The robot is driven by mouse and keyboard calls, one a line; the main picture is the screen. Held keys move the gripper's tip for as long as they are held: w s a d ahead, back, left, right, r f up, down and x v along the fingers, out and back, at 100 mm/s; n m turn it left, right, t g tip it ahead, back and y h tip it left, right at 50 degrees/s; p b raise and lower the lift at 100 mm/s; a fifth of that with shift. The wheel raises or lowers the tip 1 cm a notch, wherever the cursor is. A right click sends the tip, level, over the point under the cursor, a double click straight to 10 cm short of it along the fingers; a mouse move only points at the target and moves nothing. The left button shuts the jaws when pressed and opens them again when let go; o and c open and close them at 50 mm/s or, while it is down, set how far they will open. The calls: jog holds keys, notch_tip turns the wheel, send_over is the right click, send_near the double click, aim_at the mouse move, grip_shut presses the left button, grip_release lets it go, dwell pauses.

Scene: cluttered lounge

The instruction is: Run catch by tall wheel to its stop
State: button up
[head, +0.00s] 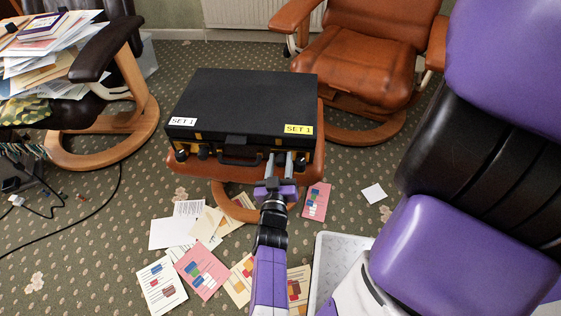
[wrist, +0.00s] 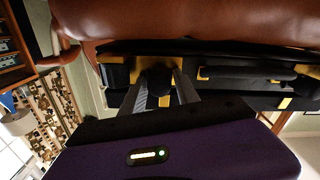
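A black case (head: 245,105) lies closed and flat on a brown leather footstool (head: 312,165). Its front carries brass-coloured fittings, dark knobs and a black handle (head: 240,161). The handle also shows in the wrist view (wrist: 248,73). My gripper (head: 290,160) is at the front face, right of the handle. In the wrist view its two grey fingers (wrist: 162,88) stand apart on either side of a dark rounded wheel or knob (wrist: 157,78). I cannot tell if they touch it. My fingers hide the right-hand fittings in the head view.
The case has a white label (head: 182,121) and a yellow label (head: 298,129). A purple-and-black chair (head: 470,245) crowds the right; a brown armchair (head: 365,60) stands behind.

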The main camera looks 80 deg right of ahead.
grip_shut()
jog(key=shift+w, duration=1.1)
grip_release()
jog(key=shift+a, duration=0.15)
jog(key=a+p, duration=0.2)
jog(key=a, duration=0.5)
jog(key=shift+s+a, duration=0.3)
jog(key=shift+s, duration=0.05)
